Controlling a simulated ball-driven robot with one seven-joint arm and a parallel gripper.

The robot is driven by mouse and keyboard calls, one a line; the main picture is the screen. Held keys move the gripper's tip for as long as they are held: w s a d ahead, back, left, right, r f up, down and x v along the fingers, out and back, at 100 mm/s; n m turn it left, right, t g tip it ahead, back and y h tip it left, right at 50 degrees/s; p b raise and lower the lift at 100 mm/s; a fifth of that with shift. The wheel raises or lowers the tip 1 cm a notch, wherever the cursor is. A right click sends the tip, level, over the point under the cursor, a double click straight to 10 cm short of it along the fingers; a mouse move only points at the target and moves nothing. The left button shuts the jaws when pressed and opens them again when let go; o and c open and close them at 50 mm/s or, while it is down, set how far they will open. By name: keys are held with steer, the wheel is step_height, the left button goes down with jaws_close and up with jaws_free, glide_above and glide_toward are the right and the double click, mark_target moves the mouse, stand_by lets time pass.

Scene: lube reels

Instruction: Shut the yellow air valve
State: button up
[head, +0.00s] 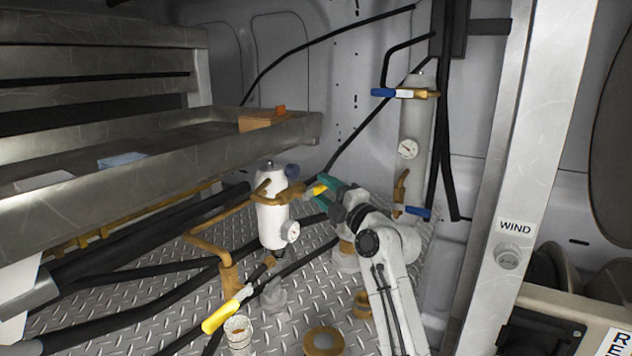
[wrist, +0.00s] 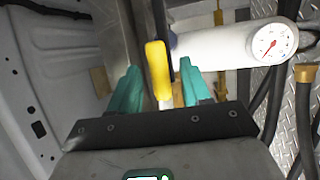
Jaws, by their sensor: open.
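A yellow valve handle (head: 317,189) sits on the brass pipe beside the upright white filter cylinder (head: 272,212). My gripper (head: 329,188), with teal fingers, is at this handle from the right, and its jaws are open. In the wrist view the yellow handle (wrist: 158,70) stands between the two open fingers of my gripper (wrist: 159,82), with a visible gap on the right side. Whether a finger touches it I cannot tell. A second yellow handle (head: 221,315) sits lower on another brass pipe, nearer the camera.
A round gauge (head: 291,232) is on the white cylinder. Blue-handled valves (head: 385,92) and (head: 417,212) are on the grey upright behind my arm. A metal shelf (head: 150,155) fills the left. Black hoses and brass fittings crowd the diamond-plate floor (head: 190,275).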

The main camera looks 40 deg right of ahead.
steer(key=shift+w+r, duration=0.15)
steer(key=shift+w, duration=0.75)
steer(key=shift+w+r, duration=0.15)
steer(key=shift+w, duration=0.75)
steer(key=shift+c, duration=0.2)
jaws_close()
